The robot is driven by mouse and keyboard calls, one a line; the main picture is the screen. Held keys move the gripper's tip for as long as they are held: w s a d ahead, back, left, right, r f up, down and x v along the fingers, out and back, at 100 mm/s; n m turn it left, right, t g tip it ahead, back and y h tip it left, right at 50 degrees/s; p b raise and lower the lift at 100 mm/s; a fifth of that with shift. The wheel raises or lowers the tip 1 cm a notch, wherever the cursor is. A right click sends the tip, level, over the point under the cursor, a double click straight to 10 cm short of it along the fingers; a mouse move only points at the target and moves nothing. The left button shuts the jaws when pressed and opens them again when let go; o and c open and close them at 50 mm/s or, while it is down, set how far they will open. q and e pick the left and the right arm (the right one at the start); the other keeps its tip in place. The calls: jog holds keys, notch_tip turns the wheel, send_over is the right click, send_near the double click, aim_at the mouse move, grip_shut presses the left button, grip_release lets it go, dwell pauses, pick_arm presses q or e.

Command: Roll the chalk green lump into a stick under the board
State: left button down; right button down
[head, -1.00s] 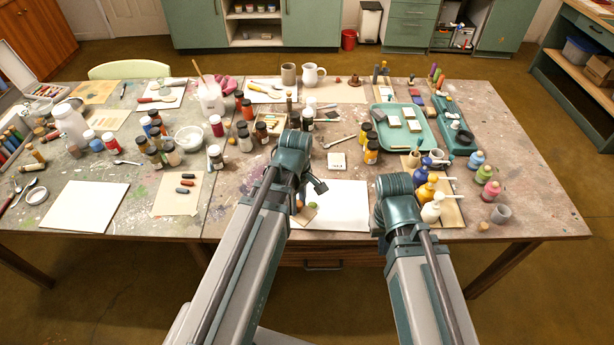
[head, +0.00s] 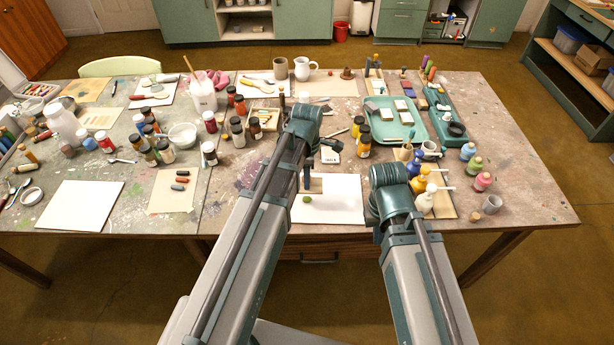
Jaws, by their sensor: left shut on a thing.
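The chalk green lump (head: 307,199) is a small rounded piece on the white sheet (head: 342,208) at the table's front. The small tan board (head: 314,186) is just behind the lump in the picture and looks apart from it. My left gripper (head: 308,182) is shut on the board, reaching down to it from above. Whether the board touches the sheet is hard to tell. My left arm covers the left part of the sheet. My right arm stands at the sheet's right, and its gripper is hidden behind its own links.
Dark jars (head: 362,142) stand behind the sheet. Pump bottles (head: 424,200) stand right of my right arm. A teal tray (head: 378,104) lies at the back right. Another white sheet (head: 80,205) lies at the left, near brown paper (head: 163,200) with several pigment sticks.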

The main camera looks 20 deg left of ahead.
aim_at(307, 192)
pick_arm(q)
jog(key=shift+f+b, duration=2.15)
jog(key=shift+f, duration=0.3)
jog(key=shift+f+b, duration=0.4)
jog(key=shift+f, duration=0.05)
jog(key=shift+s+d, duration=0.2)
jog(key=shift+s, duration=0.5)
jog(key=shift+s, duration=0.1)
jog(key=shift+s+d, duration=0.15)
jog(key=shift+s, duration=0.45)
jog(key=shift+w, duration=0.1)
jog(key=shift+w, duration=0.65)
